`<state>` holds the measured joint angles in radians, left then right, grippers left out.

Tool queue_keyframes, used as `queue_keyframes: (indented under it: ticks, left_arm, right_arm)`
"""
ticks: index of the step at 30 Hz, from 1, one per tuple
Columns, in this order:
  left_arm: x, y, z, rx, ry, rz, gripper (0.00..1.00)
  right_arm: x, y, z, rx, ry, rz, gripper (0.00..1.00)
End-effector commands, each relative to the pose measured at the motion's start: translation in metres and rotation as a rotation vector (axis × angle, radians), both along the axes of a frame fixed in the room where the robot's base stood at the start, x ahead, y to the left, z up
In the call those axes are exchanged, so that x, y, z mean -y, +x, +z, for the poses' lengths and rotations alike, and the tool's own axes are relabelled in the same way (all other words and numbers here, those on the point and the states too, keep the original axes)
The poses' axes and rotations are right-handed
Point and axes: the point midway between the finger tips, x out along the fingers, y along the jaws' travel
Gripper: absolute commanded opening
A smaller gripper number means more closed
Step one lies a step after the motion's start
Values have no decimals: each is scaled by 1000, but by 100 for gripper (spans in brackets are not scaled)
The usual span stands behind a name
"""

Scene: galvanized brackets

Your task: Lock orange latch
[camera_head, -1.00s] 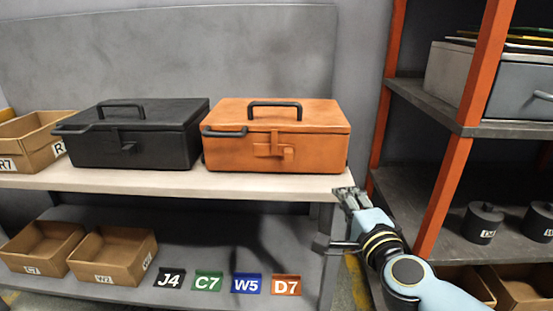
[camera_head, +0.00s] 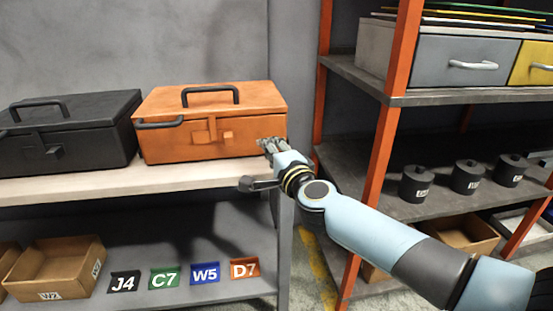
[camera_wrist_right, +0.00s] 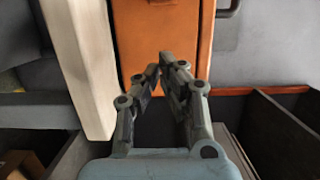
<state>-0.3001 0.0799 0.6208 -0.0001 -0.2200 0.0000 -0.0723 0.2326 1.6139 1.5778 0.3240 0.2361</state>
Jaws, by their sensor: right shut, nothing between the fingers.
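The orange toolbox (camera_head: 172,145) stands on the light shelf top, with a dark handle on its lid and another dark handle at its upper left. The orange latch (camera_head: 212,137) is on its front face. My right gripper (camera_head: 266,143) is at the box's front right corner, right of the latch, shut and empty. In the right wrist view the fingers (camera_wrist_right: 160,68) point at the orange box (camera_wrist_right: 157,30); the latch cannot be made out there. My left gripper is not in view.
A black toolbox (camera_head: 85,135) stands left of the orange one. The light shelf edge (camera_head: 130,187) runs below both. Labelled plates and a cardboard box (camera_head: 50,272) are on the lower shelf. An orange rack post (camera_head: 376,180) stands behind my right arm.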

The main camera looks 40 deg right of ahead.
Motion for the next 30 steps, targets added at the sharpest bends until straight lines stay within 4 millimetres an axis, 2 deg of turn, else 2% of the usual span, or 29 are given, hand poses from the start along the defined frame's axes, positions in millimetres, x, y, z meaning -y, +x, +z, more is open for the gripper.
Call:
queue_keyframes:
  ticks: [3,6,9,15,24,30]
  left_arm:
    - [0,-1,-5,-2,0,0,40]
    - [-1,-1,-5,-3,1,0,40]
    - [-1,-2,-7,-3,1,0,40]
    - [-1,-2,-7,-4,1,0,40]
    - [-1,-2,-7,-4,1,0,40]
    - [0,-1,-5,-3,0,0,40]
  right_arm:
    - [7,24,-1,1,0,0,0]
    - [-10,31,-1,1,5,1,0]
    - [-20,36,-1,0,3,0,0]
    - [-28,41,-1,-1,1,1,0]
    - [-29,41,0,-1,1,1,0]
    - [-52,56,0,1,5,0,0]
